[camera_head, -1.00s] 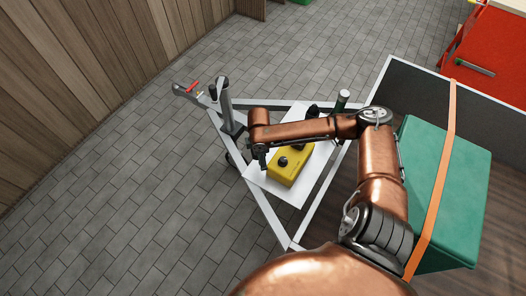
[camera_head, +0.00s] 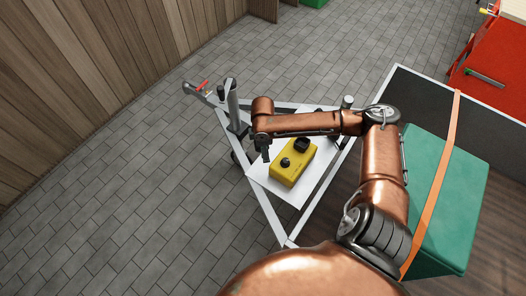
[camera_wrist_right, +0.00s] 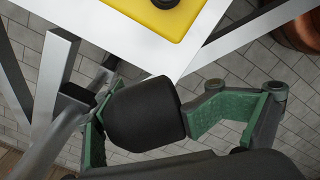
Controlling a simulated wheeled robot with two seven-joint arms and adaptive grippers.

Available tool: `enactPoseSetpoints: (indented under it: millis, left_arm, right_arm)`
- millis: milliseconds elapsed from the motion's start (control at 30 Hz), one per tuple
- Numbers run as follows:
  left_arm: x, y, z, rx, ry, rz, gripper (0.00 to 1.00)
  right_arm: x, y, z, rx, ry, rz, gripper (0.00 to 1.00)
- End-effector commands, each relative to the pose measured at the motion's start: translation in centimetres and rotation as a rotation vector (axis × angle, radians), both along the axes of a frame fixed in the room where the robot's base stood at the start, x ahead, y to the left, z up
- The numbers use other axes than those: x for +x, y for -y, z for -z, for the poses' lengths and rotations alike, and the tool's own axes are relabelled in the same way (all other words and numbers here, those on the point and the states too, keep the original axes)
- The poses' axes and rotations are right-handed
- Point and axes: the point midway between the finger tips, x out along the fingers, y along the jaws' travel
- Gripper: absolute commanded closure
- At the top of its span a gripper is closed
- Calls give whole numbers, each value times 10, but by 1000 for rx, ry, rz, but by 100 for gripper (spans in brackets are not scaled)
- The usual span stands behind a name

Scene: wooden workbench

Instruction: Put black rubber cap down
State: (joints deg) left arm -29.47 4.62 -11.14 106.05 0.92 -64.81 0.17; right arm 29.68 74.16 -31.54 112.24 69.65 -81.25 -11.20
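The black rubber cap (camera_wrist_right: 145,115) is a dark, rounded cylinder in the right wrist view. It sits between the green finger pads of my right gripper (camera_wrist_right: 150,112), which touch it on both sides. In the head view my right gripper (camera_head: 264,152) hangs at the left edge of a white plate, left of a yellow box. I cannot make out the cap there. Whether the cap's underside rests on anything is hidden. My left gripper is not in view.
The yellow box (camera_head: 293,162) with black knobs lies on the white plate (camera_head: 296,196) over a triangular metal drawbar (camera_head: 265,208). An upright post (camera_head: 232,105) stands beyond the gripper. A strapped green crate (camera_head: 450,190) is at the right. Tiled floor left of the drawbar is clear.

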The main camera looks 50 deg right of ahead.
Motion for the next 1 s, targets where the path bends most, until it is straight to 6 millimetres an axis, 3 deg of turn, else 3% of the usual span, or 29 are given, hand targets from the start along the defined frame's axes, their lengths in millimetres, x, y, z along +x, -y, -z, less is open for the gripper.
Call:
enactPoseSetpoints:
  millis: [500,867,1000]
  left_arm:
    - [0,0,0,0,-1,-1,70]
    - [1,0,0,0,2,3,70]
    - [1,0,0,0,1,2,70]
  right_arm:
    - [0,0,0,-1,1,0,0]
    - [0,0,-1,-1,1,0,0]
    - [1,0,-14,0,4,0,0]
